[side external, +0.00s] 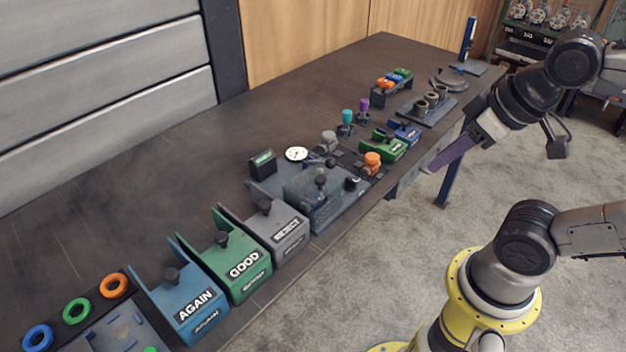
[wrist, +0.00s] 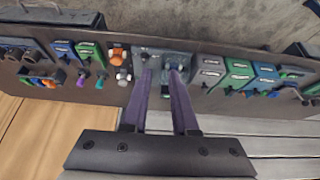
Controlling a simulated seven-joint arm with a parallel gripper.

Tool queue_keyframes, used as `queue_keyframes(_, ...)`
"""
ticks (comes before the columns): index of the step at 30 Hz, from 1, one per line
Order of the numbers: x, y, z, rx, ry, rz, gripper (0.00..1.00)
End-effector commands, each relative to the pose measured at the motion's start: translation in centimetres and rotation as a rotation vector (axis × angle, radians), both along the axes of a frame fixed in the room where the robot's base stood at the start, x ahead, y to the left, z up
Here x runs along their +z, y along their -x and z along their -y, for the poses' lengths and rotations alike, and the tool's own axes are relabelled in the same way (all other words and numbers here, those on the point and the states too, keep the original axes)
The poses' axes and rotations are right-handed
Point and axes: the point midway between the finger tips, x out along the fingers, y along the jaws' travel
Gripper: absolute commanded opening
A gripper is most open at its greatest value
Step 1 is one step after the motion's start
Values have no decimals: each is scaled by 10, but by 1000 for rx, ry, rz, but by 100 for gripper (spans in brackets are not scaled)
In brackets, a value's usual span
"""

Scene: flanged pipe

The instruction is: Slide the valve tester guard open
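The valve tester (side external: 346,212) is a dark grey base on the bench with a white round gauge (side external: 296,154) behind it. Its guard (side external: 330,205) is a see-through box on the base, and a dark knob shows inside it. In the wrist view the tester (wrist: 150,56) lies beyond my fingertips, and the guard cannot be made out clearly there. My gripper (side external: 430,169) has long purple fingers and hangs off the front edge of the bench, to the right of the tester and apart from it. The wrist view shows the two fingers (wrist: 160,75) spread with nothing between them.
Grey REJECT (side external: 287,230), green GOOD (side external: 240,262) and blue AGAIN (side external: 190,305) bins stand left of the tester. An orange valve (side external: 372,160) and small green and blue bins (side external: 390,146) stand to its right.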

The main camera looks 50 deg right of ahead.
Motion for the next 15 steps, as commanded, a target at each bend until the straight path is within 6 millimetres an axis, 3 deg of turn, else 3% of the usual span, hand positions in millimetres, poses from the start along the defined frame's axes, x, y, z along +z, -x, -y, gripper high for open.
queue_keyframes(1, 0, 0, 0, 26, 14, 0, 16)
queue_keyframes(4, 1, -1, 1, 141, 81, 3, 0)
queue_keyframes(15, 13, -26, 11, 969, 595, -30, 0)
